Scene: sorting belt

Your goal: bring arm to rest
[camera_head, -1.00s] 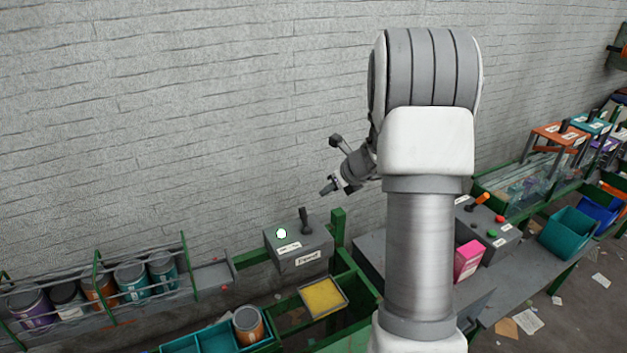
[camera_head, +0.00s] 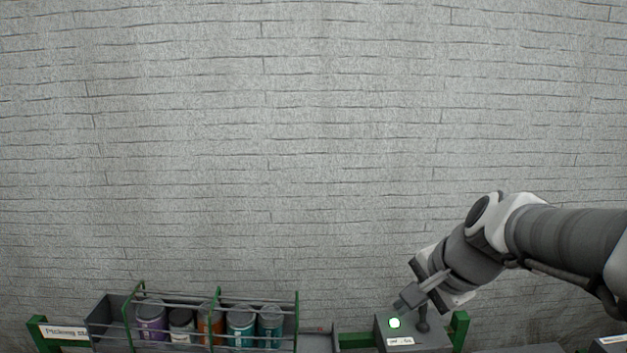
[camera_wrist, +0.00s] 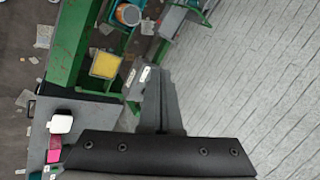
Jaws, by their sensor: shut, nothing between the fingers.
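My arm (camera_head: 565,235) reaches in from the right edge of the head view, bent at the wrist and angled down to the left. My gripper (camera_head: 403,304) is shut and empty. In the head view it appears just above the grey control box (camera_head: 430,340), which has a dark lever and a lit white-green button (camera_head: 395,323). I cannot tell how far it is from the box. In the wrist view the closed fingers (camera_wrist: 158,85) point up the picture, with nothing between them.
A rack (camera_head: 110,310) with several paint cans stands at the lower left, beside a "Picking" sign (camera_head: 62,331). The brick wall (camera_head: 300,150) behind is bare. The wrist view shows a yellow tray (camera_wrist: 105,65), a green frame (camera_wrist: 66,45) and a pink box (camera_wrist: 55,150).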

